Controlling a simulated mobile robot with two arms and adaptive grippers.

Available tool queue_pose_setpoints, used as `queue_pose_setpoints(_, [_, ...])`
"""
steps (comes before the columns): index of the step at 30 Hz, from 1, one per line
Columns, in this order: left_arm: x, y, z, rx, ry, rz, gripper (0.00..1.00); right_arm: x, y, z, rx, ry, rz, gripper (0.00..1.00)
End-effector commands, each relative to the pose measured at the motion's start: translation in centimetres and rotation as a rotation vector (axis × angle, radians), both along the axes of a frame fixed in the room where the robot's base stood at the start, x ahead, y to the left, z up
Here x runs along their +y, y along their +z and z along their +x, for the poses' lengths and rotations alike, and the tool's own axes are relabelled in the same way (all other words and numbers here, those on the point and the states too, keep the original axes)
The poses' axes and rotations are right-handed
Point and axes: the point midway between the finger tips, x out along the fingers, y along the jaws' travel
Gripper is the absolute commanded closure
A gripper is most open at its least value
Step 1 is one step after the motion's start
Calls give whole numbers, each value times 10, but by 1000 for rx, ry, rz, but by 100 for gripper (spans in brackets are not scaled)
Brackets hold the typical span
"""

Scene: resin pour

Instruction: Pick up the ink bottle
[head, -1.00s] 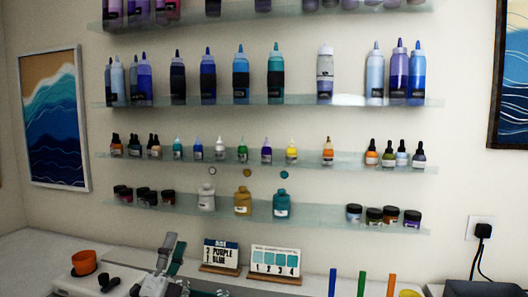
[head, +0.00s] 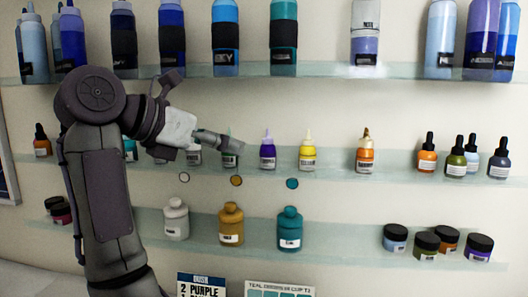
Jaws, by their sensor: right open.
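Small ink bottles with pointed caps stand in a row on the middle glass shelf. Among them are a purple one (head: 268,153), a yellow one (head: 307,153) and an orange one (head: 365,155). A green-capped bottle (head: 229,158) and a white bottle (head: 194,156) stand partly hidden behind my right gripper (head: 208,151). The gripper is open, its fingers pointing right in front of these two bottles. I cannot tell whether it touches either one. Which bottle is the task's ink bottle is not clear. My left gripper is not in view.
Large bottles (head: 365,35) line the shelf above. White, gold (head: 231,226) and teal (head: 290,229) bottles stand on the shelf below, with dark-lidded jars (head: 426,245) at right. Dropper bottles (head: 457,158) fill the middle shelf's right side. My arm hides part of the left shelves.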

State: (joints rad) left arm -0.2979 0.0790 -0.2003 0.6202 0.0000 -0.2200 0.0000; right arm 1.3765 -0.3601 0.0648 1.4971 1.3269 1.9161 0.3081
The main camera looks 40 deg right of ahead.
Motion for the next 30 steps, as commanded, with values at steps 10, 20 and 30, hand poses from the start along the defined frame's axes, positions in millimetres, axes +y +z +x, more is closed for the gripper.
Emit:
queue_pose_setpoints(10, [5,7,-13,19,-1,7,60,-53,-21,0,3,-3,-4,53])
queue_pose_setpoints(20, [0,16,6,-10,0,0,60,-89,-35,0,5,-6,-5,53])
queue_pose_setpoints(30, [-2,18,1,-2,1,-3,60,-107,-44,0,3,-1,-5,53])
